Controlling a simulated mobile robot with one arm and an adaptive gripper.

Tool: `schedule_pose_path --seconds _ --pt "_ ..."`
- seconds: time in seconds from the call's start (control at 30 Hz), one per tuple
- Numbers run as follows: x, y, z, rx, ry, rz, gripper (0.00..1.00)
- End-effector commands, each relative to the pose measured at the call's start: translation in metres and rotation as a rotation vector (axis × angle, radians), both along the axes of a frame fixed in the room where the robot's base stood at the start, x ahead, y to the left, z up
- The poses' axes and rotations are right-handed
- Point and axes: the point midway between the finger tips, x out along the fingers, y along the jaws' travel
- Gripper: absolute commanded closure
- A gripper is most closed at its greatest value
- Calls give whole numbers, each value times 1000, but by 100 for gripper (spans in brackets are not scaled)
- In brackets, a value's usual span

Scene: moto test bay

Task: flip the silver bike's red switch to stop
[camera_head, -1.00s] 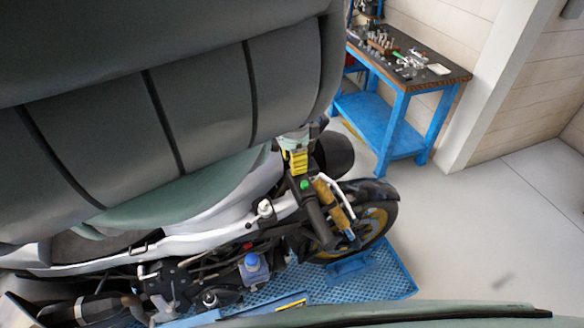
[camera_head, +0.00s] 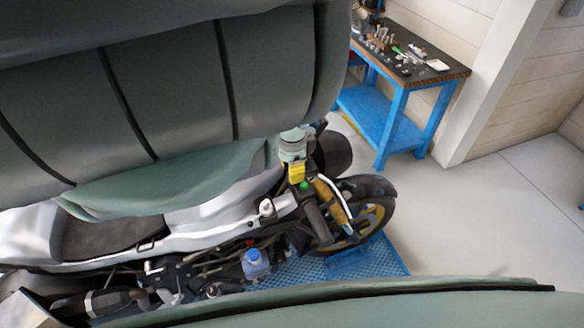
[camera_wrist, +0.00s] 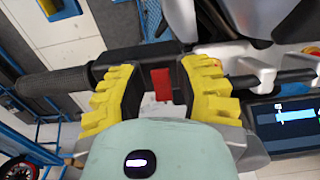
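The silver bike (camera_head: 208,215) stands on a blue platform, its front wheel toward the right in the head view. My gripper (camera_head: 297,174) is at its handlebar, with yellow fingers pointing down. In the wrist view, my gripper (camera_wrist: 160,95) is open, with one finger on each side of the red switch (camera_wrist: 161,84). The switch sits on the black handlebar housing between the fingers, and I see a gap on both sides of it. Whether the fingertips touch the housing cannot be told. In the head view the switch is hidden.
The black handlebar grip (camera_wrist: 58,82) extends left of the fingers, and a lit display (camera_wrist: 285,122) lies close on the right. A blue workbench (camera_head: 405,100) with small parts stands behind the bike. The floor at the right is clear.

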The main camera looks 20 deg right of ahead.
Motion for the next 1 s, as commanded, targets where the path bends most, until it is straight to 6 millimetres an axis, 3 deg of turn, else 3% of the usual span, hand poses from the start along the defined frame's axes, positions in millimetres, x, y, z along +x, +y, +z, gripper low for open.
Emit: schedule_pose_path --seconds 0.07,0.4,1.0 --pt "0 0 0 0 0 0 65" --pt "0 0 0 -1 0 0 100" --pt "0 -1 -2 5 -2 0 100"
